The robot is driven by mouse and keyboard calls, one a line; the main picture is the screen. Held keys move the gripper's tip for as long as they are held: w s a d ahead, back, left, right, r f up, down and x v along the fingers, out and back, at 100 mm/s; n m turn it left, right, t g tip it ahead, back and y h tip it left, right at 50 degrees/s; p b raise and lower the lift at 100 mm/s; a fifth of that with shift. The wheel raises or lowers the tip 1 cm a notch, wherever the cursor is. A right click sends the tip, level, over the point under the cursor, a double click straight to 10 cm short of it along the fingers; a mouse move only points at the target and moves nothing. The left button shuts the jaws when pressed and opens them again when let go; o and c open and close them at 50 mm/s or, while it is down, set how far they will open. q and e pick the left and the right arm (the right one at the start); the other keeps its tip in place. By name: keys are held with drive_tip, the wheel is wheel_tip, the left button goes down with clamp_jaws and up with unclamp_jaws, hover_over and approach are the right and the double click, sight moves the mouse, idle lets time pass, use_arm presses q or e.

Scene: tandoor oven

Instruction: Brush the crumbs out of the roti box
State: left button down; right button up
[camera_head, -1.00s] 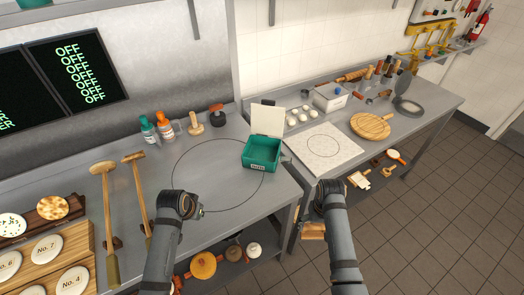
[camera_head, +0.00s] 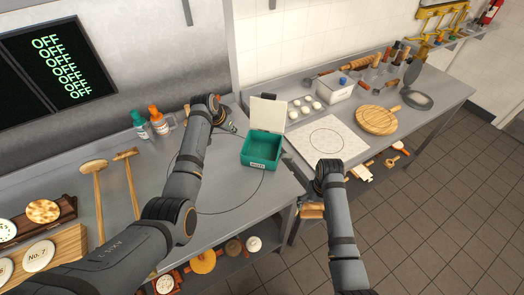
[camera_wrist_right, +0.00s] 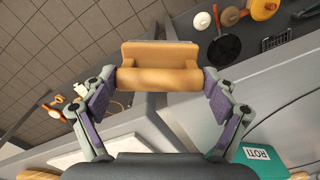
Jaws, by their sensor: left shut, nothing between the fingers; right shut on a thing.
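The green roti box (camera_head: 263,149) stands on the steel counter with its pale lid (camera_head: 268,114) raised at the back. Its label also shows in the right wrist view (camera_wrist_right: 257,154). No crumbs can be made out inside at this size. My left gripper (camera_head: 232,127) is shut and empty, just left of the box and apart from it. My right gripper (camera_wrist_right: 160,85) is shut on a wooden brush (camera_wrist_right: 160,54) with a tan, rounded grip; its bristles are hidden. In the head view the brush (camera_head: 312,211) hangs below my right wrist, off the counter's front edge.
Sauce bottles (camera_head: 140,124) stand at the back left, near my left arm. Two wooden mallets (camera_head: 95,168) lie further left. A white board (camera_head: 328,139) and a round wooden board (camera_head: 377,121) lie on the right counter. A gap separates the counters.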

sight(312, 211)
wheel_tip(312, 211, down, 5)
drive_tip(key=b, duration=0.5)
drive_tip(key=shift+w+f, duration=0.15)
use_arm(q)
wheel_tip(312, 211, down, 5)
drive_tip(key=shift+w+f, duration=0.1)
drive_tip(key=shift+f+b, duration=1.4)
drive_tip(key=shift+f, duration=1.55)
use_arm(e)
drive_tip(key=shift+f, duration=1.4)
use_arm(q)
drive_tip(key=shift+r, duration=0.1)
use_arm(e)
drive_tip(key=shift+r, duration=0.1)
wheel_tip(312, 211, up, 6)
drive_tip(key=p, duration=0.6)
drive_tip(key=shift+r+p, duration=0.2)
drive_tip(key=shift+p, duration=0.15)
use_arm(q)
wheel_tip(312, 211, up, 6)
drive_tip(key=shift+f, duration=0.1)
use_arm(e)
drive_tip(key=shift+f, duration=0.1)
